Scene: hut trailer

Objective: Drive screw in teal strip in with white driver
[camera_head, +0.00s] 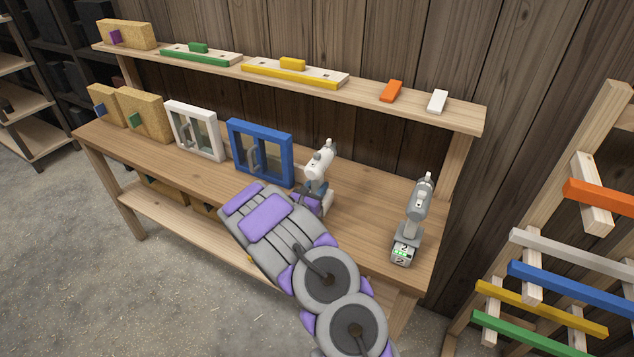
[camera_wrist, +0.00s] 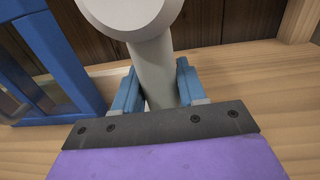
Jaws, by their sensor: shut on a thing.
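The white driver (camera_head: 320,163) stands upright on the wooden workbench, right of the blue frame. My gripper (camera_head: 314,195) is around its handle. In the wrist view, the blue fingers of my gripper (camera_wrist: 156,88) are shut on both sides of the light grey-white handle of the white driver (camera_wrist: 153,65). The driver's base is partly hidden by my gripper, so I cannot tell if it touches the bench. No strip that is plainly teal, and no screw in one, can be made out in either view.
A grey driver (camera_head: 418,205) stands on the bench to the right. The blue frame (camera_head: 258,150) is close on the left, beside a white frame (camera_head: 194,130). The upper shelf (camera_head: 366,86) holds strips and small blocks. A rack with coloured bars (camera_head: 565,285) stands far right.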

